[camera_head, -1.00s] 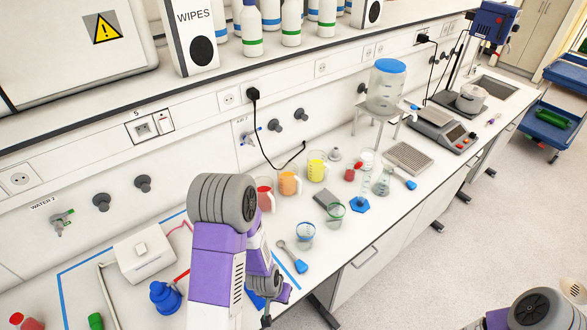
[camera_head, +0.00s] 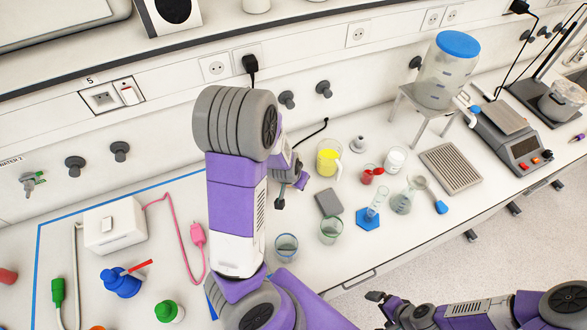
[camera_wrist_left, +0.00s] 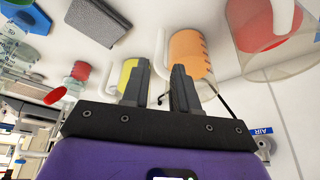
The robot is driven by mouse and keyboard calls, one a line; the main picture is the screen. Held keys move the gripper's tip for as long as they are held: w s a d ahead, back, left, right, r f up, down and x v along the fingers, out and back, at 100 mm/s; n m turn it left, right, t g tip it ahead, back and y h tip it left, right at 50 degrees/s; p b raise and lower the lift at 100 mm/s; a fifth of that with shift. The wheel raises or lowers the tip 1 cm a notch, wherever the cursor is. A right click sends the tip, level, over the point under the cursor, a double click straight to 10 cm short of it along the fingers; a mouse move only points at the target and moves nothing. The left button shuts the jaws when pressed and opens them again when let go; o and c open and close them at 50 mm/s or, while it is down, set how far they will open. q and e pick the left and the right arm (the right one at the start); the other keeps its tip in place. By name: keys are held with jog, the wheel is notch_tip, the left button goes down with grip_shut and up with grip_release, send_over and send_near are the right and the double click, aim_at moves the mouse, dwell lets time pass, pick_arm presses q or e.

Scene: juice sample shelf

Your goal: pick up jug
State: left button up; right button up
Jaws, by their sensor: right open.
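Three clear jugs with white handles show in the left wrist view: one with yellow contents (camera_wrist_left: 127,76), one with orange (camera_wrist_left: 190,52) and one with red (camera_wrist_left: 266,28). My left gripper (camera_wrist_left: 160,88) is open and empty, its fingers pointing toward the orange jug, whose handle appears beyond the gap. I cannot tell whether they touch. In the head view the yellow jug (camera_head: 328,158) stands on the bench right of my left gripper (camera_head: 290,188); my left arm hides the orange and red jugs. My right gripper (camera_head: 378,306) is open and empty at the lower middle.
Beakers (camera_head: 286,246), a flask (camera_head: 402,201), a grey block (camera_head: 329,202) and a metal rack (camera_head: 451,168) stand on the bench. A large blue-lidded container (camera_head: 447,70) stands behind on a stand. A black cable and wall fittings lie behind the jugs.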

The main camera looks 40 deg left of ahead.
pick_arm(q)
jog(key=b+x, duration=0.2)
jog(key=x, duration=0.7)
jog(key=shift+f, duration=0.25)
grip_shut()
jog(key=shift+r, duration=0.1)
